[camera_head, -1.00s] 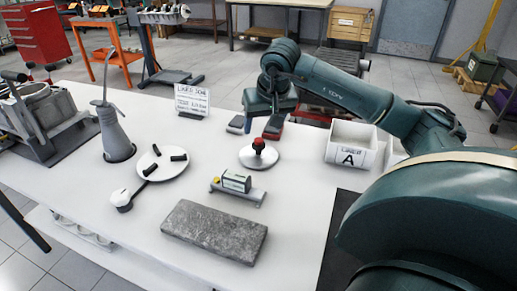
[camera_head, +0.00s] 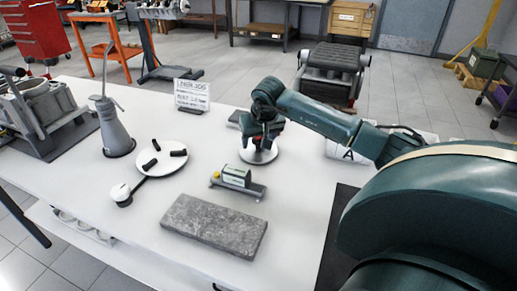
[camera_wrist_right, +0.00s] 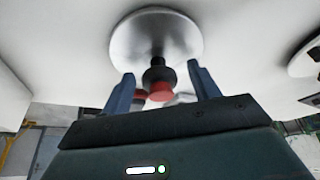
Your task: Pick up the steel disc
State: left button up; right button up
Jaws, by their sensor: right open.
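The steel disc (camera_head: 257,157) is a round, shiny plate with a black and red knob on top. It lies on the white table, partly covered by my right gripper in the head view. My right gripper (camera_head: 258,138) is over the disc, at the knob. In the right wrist view the disc (camera_wrist_right: 128,42) lies beyond the open fingers (camera_wrist_right: 160,82), with the knob (camera_wrist_right: 159,86) in the gap between them. I cannot tell whether a finger touches the knob. My left gripper is not in view.
A levelling tool (camera_head: 237,179) and a grey stone slab (camera_head: 214,226) lie in front of the disc. A white plate with black pieces (camera_head: 171,170) and an oil can (camera_head: 117,135) stand to the left. A white bin marked A (camera_head: 340,150) is partly behind my right arm.

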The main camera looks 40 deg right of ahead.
jog(key=shift+w+f, duration=0.1)
jog(key=shift+f, duration=0.2)
jog(key=shift+c, duration=0.3)
jog(key=shift+r, duration=0.1)
jog(key=c, duration=1.2)
